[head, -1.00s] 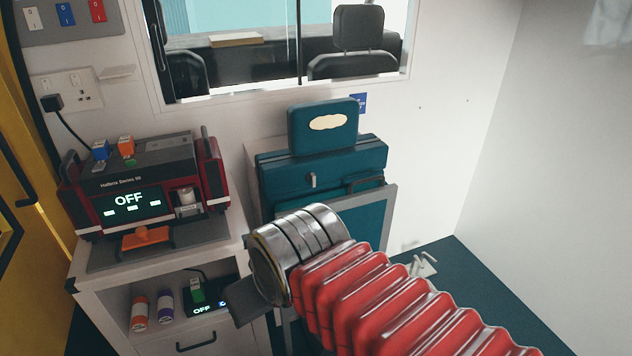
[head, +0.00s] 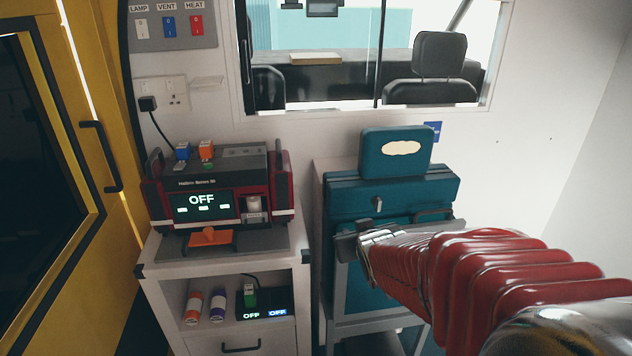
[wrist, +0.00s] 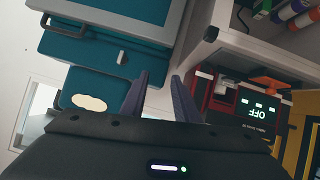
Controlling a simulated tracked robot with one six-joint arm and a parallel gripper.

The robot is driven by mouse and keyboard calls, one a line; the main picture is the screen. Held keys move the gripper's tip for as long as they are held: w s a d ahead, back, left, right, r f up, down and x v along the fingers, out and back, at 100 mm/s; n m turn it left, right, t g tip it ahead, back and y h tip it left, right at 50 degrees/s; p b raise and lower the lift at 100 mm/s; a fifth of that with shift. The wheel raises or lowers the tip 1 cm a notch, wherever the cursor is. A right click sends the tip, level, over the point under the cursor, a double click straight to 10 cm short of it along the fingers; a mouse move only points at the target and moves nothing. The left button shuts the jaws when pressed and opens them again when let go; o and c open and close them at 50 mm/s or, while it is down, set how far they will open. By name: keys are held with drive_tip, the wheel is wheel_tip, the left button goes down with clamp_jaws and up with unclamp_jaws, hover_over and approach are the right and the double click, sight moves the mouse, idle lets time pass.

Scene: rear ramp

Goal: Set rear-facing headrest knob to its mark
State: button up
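The teal rear-facing seat (head: 345,196) stands against the white wall, its headrest (head: 375,160) raised and bearing a cream oval patch. A small pale grey knob (head: 377,203) sits upright on the seat's upper part below the headrest. It also shows in the wrist view (wrist: 122,57), left of the fingers. I cannot make out its mark. My gripper (wrist: 159,76) is open and empty, its two dark fingers apart and clear of the knob. In the head view my gripper (head: 346,247) is in front of the seat, lower than the knob; the arm hides part of the seat.
A white cabinet (head: 150,285) stands left of the seat, with a red and black device (head: 213,170) reading OFF on top. Its shelf holds two small cylinders and another OFF display. A yellow door (head: 95,215) is far left. A window (head: 335,75) is above.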

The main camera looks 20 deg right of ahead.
drive_tip(key=d+f+t, duration=0.3)
drive_tip(key=d, duration=0.3)
drive_tip(key=d+f+m+t, duration=0.1)
drive_tip(key=d+f+t, duration=0.2)
drive_tip(key=d, duration=0.4)
drive_tip(key=shift+w+f+h, duration=0.2)
drive_tip(key=shift+f+h, duration=0.05)
drive_tip(key=shift+h, duration=0.15)
drive_tip(key=shift+d, duration=0.1)
